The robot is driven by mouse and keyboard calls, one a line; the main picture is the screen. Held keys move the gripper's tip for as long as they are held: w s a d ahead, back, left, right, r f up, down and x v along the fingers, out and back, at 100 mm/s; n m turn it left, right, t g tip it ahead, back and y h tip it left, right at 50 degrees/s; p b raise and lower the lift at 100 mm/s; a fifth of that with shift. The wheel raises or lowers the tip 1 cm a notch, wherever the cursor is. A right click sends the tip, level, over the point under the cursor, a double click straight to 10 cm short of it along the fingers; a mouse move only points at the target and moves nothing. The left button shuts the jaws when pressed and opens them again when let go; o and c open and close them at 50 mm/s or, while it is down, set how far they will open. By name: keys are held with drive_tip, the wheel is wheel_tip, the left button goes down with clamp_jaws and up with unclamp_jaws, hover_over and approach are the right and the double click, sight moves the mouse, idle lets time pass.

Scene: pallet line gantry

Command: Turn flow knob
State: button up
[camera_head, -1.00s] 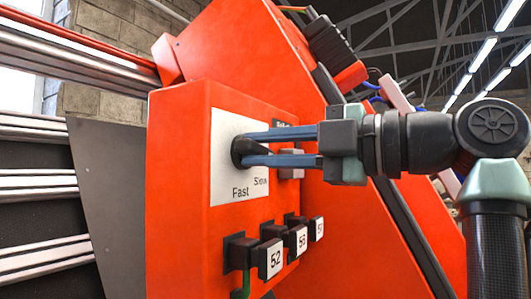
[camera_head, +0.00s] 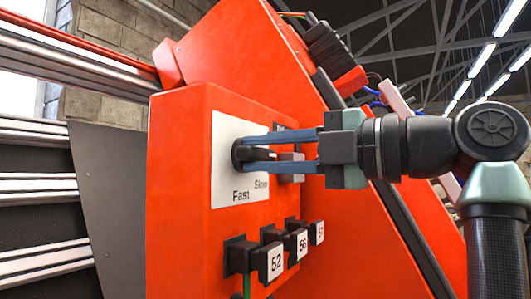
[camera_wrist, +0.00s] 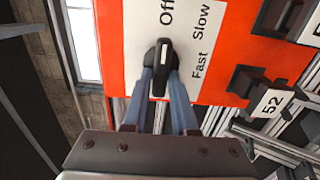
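The flow knob (camera_head: 242,153) is a black knob with a raised handle. It sits on a white plate (camera_head: 226,172) on the front of the red box, with "Fast" and "Slow" printed below and to the right. In the wrist view the flow knob (camera_wrist: 163,55) shows a white mark on its handle, and "Off" is also readable on the plate. My gripper (camera_head: 262,153) reaches in from the right. Its two blue-grey fingers lie along both sides of the handle and look shut on it. The contact faces are partly hidden.
Below the plate, several black blocks, with number labels such as 52 (camera_head: 276,263) and 56 (camera_head: 302,243), stick out of the red box (camera_head: 180,200). A grey block stands just behind the fingers. A grey panel (camera_head: 105,200) and metal rails are at left.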

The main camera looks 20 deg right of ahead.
drive_tip(key=o, duration=0.3)
drive_tip(key=v, duration=1.3)
drive_tip(key=shift+p, duration=0.3)
